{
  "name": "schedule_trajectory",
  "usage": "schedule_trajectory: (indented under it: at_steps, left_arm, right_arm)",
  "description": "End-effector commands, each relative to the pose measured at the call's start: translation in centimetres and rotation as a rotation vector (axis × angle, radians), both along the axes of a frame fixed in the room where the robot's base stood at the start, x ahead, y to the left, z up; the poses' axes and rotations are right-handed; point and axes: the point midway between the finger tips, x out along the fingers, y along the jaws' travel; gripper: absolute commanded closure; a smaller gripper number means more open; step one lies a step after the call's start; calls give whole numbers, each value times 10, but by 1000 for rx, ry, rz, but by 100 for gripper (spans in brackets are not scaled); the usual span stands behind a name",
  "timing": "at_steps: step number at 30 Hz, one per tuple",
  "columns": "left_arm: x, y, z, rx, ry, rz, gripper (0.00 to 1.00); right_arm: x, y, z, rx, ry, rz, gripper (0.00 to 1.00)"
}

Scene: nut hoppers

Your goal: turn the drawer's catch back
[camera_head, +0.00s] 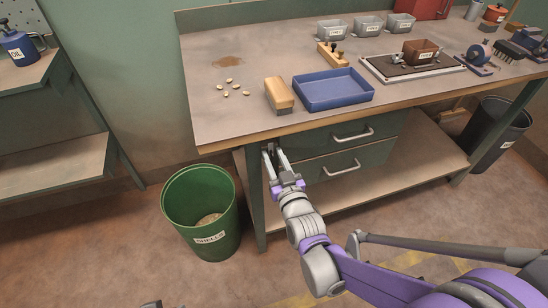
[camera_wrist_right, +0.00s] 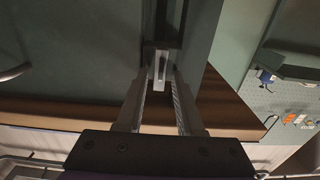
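The drawer's catch (camera_wrist_right: 161,66) is a small pale metal piece on a light plate, on the green bench frame beside the drawer front. In the head view it is largely hidden by my right gripper (camera_head: 274,156). In the wrist view my right gripper (camera_wrist_right: 162,88) is open, its two fingers apart with the catch between or just beyond their tips. I cannot tell whether they touch it. The upper drawer (camera_head: 325,142) and lower drawer (camera_head: 318,172) look shut. Small dark tips at the head view's bottom edge may be my left gripper (camera_head: 151,304); its state is unclear.
A green shells bin (camera_head: 206,240) stands left of the bench leg. The workbench (camera_head: 215,110) carries a blue tray (camera_head: 335,103), a wooden block (camera_head: 278,93), several nuts and grey bins. A lower shelf (camera_head: 420,165) lies beneath. Floor in front is mostly clear.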

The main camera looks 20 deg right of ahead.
Motion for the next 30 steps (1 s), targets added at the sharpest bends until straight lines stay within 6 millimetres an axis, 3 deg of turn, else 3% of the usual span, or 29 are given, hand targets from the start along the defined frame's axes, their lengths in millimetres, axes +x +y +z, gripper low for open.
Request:
schedule_trajectory:
  at_steps: [6,12,30]
  left_arm:
    - [0,0,0,0,0,0,50]
    - [0,0,0,0,0,0,50]
    - [0,0,1,0,0,0,50]
  right_arm:
    - [0,0,0,0,0,0,66]
    - [0,0,0,0,0,0,100]
    - [0,-1,0,87,4,0,100]
